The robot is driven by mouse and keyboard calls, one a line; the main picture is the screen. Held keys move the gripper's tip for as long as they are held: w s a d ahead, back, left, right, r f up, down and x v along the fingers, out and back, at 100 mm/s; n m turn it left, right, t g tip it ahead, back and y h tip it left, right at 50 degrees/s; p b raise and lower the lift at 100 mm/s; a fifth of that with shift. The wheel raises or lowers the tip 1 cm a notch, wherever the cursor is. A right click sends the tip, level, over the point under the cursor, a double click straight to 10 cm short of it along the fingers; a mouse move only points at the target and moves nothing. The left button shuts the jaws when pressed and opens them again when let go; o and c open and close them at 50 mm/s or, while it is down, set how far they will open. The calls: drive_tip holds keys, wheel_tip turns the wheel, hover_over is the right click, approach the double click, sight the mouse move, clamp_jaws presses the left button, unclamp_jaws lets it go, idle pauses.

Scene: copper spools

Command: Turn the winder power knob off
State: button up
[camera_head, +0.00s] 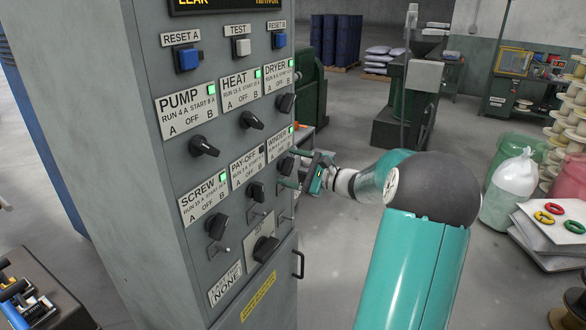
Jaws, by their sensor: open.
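The winder power knob (284,166) is a small dark rotary knob on the grey control panel (180,255), below the winder label (280,146) marked A, OFF, B. The green light by that label is lit. My gripper (292,169) is open at the knob, its fingers pointing left at the panel, one above and one below it. The knob is small and partly covered, so its pointer setting and any finger contact cannot be told.
Close by are the pay-off knob (256,191), dryer knob (286,103), heat knob (251,121), pump knob (204,147) and screw knob (218,226). A door handle (299,264) juts out below. Bags (514,185) and spools (569,115) stand at right.

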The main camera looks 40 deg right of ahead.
drive_tip(key=c, duration=1)
drive_tip(key=shift+n, duration=0.3)
drive_tip(key=n, duration=0.8)
drive_tip(key=shift+f, duration=0.15)
drive_tip(key=o, duration=1)
